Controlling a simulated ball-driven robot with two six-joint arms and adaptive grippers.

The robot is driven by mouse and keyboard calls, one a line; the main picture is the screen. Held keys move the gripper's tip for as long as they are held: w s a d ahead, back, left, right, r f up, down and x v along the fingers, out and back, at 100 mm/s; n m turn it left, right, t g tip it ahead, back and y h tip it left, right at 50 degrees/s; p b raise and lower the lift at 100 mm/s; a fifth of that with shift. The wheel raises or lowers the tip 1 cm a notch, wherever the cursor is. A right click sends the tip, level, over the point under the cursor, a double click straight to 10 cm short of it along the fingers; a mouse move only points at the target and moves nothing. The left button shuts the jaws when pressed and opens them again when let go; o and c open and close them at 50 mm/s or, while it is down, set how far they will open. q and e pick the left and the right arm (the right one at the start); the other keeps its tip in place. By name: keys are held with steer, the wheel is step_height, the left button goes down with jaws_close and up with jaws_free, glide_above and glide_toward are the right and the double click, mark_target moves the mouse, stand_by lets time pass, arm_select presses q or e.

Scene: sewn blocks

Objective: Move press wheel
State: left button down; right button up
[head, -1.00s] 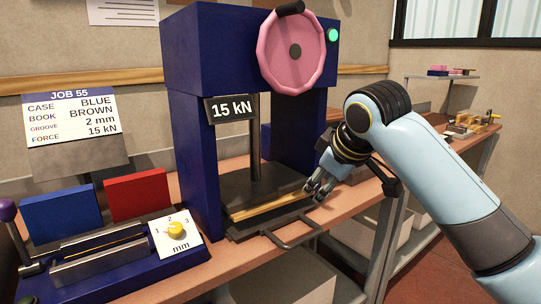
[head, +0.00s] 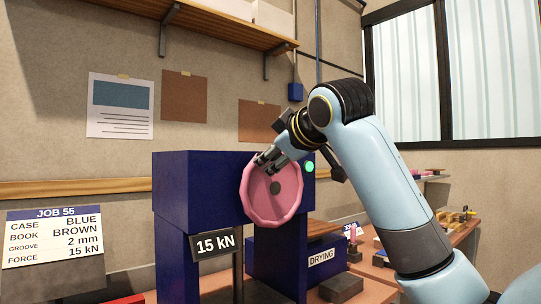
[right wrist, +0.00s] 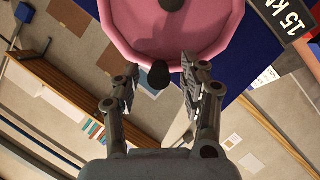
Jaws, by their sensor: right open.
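The pink press wheel (head: 273,203) is on the front of the dark blue press (head: 200,180), with a dark hub at its middle. A "15 kN" plate (head: 215,243) hangs below it to the left, and a green light (head: 310,167) is lit to its right. My right gripper (head: 265,160) is at the wheel's upper rim. In the right wrist view the wheel (right wrist: 165,40) fills the top, and its black handle knob (right wrist: 159,75) lies between the open fingers of my right gripper (right wrist: 159,80), apart from both. My left gripper is not in view.
A job card (head: 55,237) at left reads case blue, book brown, groove 2 mm, force 15 kN. A box labelled "DRYING" (head: 320,257) stands right of the press. A wall shelf (head: 215,25) is above, and a window is at right.

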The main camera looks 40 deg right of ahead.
steer(key=shift+x, duration=1)
steer(key=shift+c, duration=0.3)
jaws_close()
